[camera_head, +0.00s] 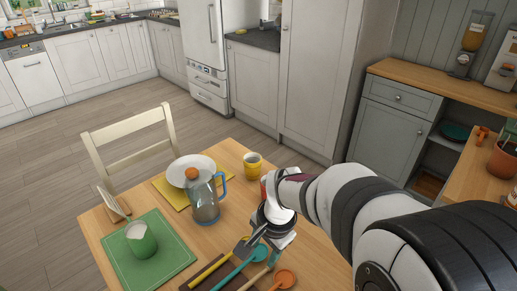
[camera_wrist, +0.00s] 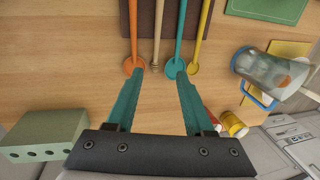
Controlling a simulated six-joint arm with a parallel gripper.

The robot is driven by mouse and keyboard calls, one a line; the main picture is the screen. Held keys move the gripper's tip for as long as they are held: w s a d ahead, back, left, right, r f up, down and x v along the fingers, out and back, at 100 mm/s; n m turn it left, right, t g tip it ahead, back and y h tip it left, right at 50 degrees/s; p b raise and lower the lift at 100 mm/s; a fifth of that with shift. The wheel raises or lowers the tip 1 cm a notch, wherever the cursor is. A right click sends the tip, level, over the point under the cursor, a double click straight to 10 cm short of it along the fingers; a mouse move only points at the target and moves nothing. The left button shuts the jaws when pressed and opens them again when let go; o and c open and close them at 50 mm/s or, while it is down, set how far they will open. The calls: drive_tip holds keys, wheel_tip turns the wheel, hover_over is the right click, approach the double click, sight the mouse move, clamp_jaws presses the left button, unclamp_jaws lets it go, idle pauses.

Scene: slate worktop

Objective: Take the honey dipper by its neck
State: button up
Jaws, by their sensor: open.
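The honey dipper (camera_wrist: 156,42) is a thin pale wooden stick in the wrist view. It lies between an orange spoon (camera_wrist: 135,66) and a teal spoon (camera_wrist: 180,35), with its lower end just beyond my fingertips. It also shows in the head view (camera_head: 258,278), partly hidden near my gripper. My gripper (camera_wrist: 161,72) is open and empty, its two teal fingers spread to either side of the dipper's line. The fingertips appear close to the orange and teal spoon heads; I cannot tell whether they touch. In the head view my gripper (camera_head: 260,249) is over the utensils.
A yellow utensil (camera_head: 208,270) lies beside the teal one, and a brown mat (camera_wrist: 171,8) is under the handles. A glass pitcher (camera_head: 205,207), yellow mug (camera_head: 252,163), white plate (camera_head: 178,170) and green jug (camera_head: 141,241) on a green mat (camera_head: 172,259) stand on the table.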

sight(257, 277)
drive_tip(key=f, duration=0.5)
drive_tip(key=w+a+f, duration=0.1)
drive_tip(key=f, duration=0.9)
drive_tip(key=shift+w+a+f, duration=0.25)
drive_tip(key=shift+a, duration=0.05)
clamp_jaws()
